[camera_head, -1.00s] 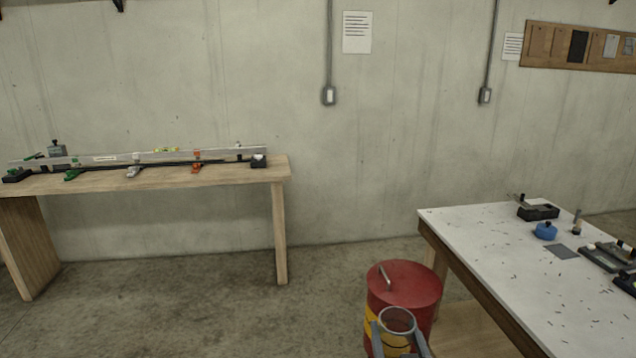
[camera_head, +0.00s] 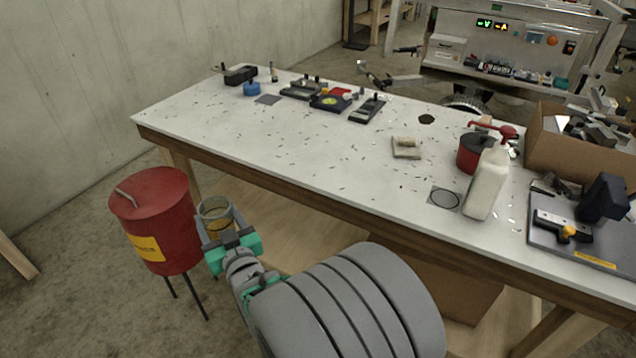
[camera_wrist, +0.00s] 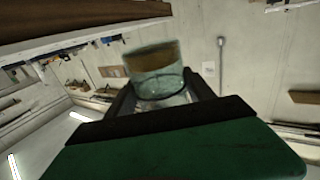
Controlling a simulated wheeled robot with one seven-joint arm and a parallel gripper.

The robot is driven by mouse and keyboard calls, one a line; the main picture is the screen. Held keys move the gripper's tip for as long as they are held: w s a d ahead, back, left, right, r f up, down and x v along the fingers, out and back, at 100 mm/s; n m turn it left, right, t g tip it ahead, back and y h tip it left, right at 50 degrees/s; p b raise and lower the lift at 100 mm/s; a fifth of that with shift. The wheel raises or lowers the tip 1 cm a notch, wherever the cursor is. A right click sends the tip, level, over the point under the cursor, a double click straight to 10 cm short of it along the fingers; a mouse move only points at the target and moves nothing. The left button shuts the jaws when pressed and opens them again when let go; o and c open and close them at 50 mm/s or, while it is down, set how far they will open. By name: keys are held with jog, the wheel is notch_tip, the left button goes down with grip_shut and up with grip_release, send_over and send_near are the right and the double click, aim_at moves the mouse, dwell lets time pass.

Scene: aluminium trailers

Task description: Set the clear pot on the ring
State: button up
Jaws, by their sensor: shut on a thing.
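My gripper (camera_head: 222,225) is shut on the clear pot (camera_head: 214,207), a see-through round vessel with a brownish band showing in it. It is held in the air between the red bin and the white table's left front edge. In the wrist view the clear pot (camera_wrist: 157,80) sits between the fingers, its band toward the top of the picture. The ring (camera_head: 445,199) is a dark thin circle on a grey square, flat on the table near its front edge, left of the white pump bottle. My gripper is well to the left of it.
The white table (camera_head: 300,140) carries several tools at the back. A white pump bottle (camera_head: 487,185) and a red can (camera_head: 468,153) stand close to the ring. A cardboard box (camera_head: 575,150) is at the right. A red bin (camera_head: 155,222) stands left of my gripper.

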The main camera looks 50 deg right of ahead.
jog(key=s+d+m+g+h+b, duration=0.1)
jog(key=s+d+m+g+h, duration=0.25)
jog(key=d, duration=0.65)
jog(key=s+d+m+g+h+b, duration=0.1)
jog(key=s+d+m+g+h, duration=0.2)
jog(key=d, duration=0.7)
jog(key=s+d+r+m+g+h, duration=0.2)
jog(key=s+d+r+g, duration=0.2)
jog(key=s, duration=0.2)
jog(key=s+d+r+m+g+h, duration=0.3)
jog(key=s+d+r, duration=0.1)
jog(key=s, duration=0.3)
jog(key=shift+s+d+r+m+g, duration=0.2)
jog(key=shift+s+d+m+g, duration=0.15)
jog(key=shift+d, duration=0.2)
jog(key=d+f, duration=0.4)
jog(key=w+d+f, duration=0.1)
jog(key=d+f, duration=0.3)
jog(key=d, duration=0.1)
jog(key=w+d+f, duration=0.1)
jog(key=d+f, duration=0.3)
jog(key=d, duration=0.1)
jog(key=shift+w+f+p, duration=0.2)
jog(key=shift+f+p, duration=0.15)
jog(key=shift+p, duration=0.05)
jog(key=shift+a, duration=0.1)
